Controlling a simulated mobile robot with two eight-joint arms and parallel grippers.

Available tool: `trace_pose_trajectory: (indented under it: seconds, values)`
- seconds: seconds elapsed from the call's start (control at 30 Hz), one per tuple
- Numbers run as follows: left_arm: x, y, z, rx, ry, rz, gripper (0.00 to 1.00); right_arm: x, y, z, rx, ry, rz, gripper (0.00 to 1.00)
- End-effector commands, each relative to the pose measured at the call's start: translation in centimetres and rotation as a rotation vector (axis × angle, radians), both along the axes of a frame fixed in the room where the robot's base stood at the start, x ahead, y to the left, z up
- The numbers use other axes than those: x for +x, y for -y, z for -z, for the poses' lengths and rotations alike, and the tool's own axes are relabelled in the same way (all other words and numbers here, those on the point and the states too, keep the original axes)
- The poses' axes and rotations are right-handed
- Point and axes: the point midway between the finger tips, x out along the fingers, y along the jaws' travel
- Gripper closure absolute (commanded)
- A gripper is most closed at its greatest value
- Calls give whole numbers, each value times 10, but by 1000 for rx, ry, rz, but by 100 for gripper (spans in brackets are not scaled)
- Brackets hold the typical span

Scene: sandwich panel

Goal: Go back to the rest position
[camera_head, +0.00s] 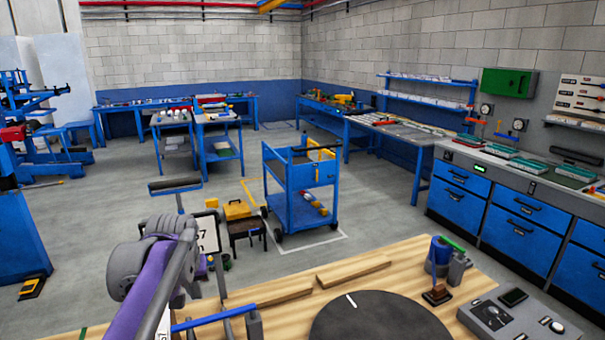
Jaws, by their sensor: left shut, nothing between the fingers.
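My left arm, purple and grey, rises from the bottom left in the head view. Its grey end with the left gripper (165,238) stands above the left end of the wooden table (420,262). The left gripper is shut and holds nothing; its fingertips are hard to make out. My right gripper is out of view.
On the table lie a black round disc (380,318), wooden strips (352,273), a blue bar (215,318), a blue cup (440,252) and a grey control box (515,318). A blue cart (300,188) stands beyond.

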Motion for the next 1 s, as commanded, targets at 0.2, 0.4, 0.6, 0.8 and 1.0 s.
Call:
trace_pose_trajectory:
  seconds: [0.2,0.4,0.6,0.8,1.0]
  values:
    - [-70,33,26,9,52,94,100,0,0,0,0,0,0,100]
    - [-132,57,65,19,101,177,100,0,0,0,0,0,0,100]
    - [-190,76,112,27,146,252,100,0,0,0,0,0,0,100]
    - [-222,84,145,33,175,296,100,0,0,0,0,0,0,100]
    - [-228,86,152,34,182,306,100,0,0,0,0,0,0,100]
